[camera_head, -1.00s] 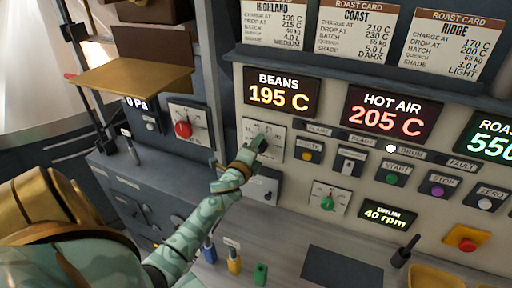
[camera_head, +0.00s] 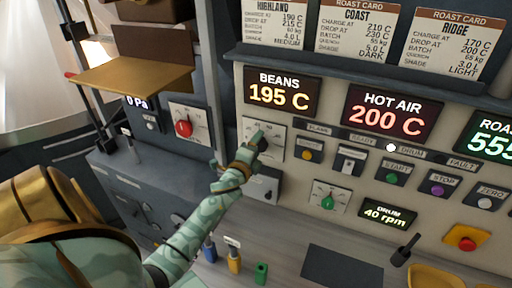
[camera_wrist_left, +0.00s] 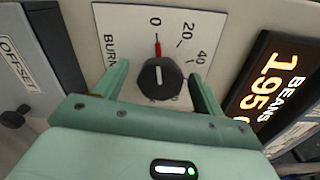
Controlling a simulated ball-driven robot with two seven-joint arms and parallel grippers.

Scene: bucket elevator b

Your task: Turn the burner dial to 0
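The burner dial is a black knob (camera_wrist_left: 160,78) on a white plate marked 0, 20, 40. In the left wrist view its red pointer points at the 0. My left gripper (camera_wrist_left: 160,85) is open around the knob, one finger on each side, with a small gap showing on both sides. In the head view the dial plate (camera_head: 275,145) sits under the BEANS display, and my left gripper (camera_head: 255,146) covers part of it. My right gripper is not in view.
The BEANS display (camera_head: 278,92) reads 195 C and the HOT AIR display (camera_head: 389,114) reads 200 C. A red-knob dial (camera_head: 184,128) is to the left. A green-knob dial (camera_head: 328,201) is lower right. The roast cards' shelf (camera_head: 370,67) juts out above.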

